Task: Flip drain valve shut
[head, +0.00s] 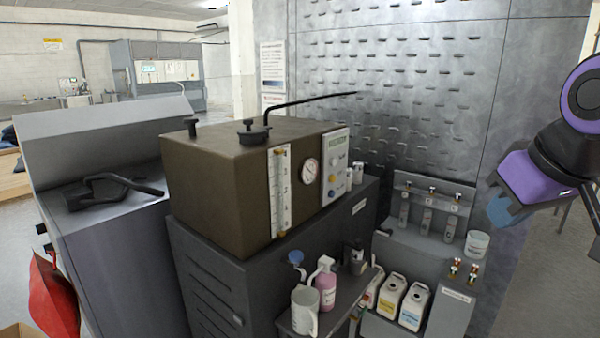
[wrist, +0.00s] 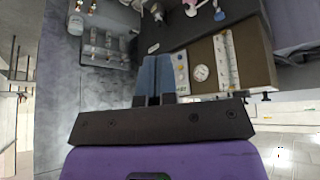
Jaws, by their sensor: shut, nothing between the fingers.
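The brown washer box (head: 215,190) has a sight tube (head: 280,190), a round gauge (head: 309,171) and a pale knob panel (head: 335,165). A blue-topped fitting (head: 296,257) shows low beside the box, and small brass-and-red valves (head: 474,271) are on the right bench. I cannot tell which of these is the drain valve. My gripper (head: 503,212) is at the right, in the air, apart from all of them. In the wrist view its blue fingers (wrist: 153,80) are together and empty, and the box (wrist: 256,60) is seen upside down.
A perforated metal wall (head: 400,100) closes the back. A grey cabinet (head: 110,240) stands left.

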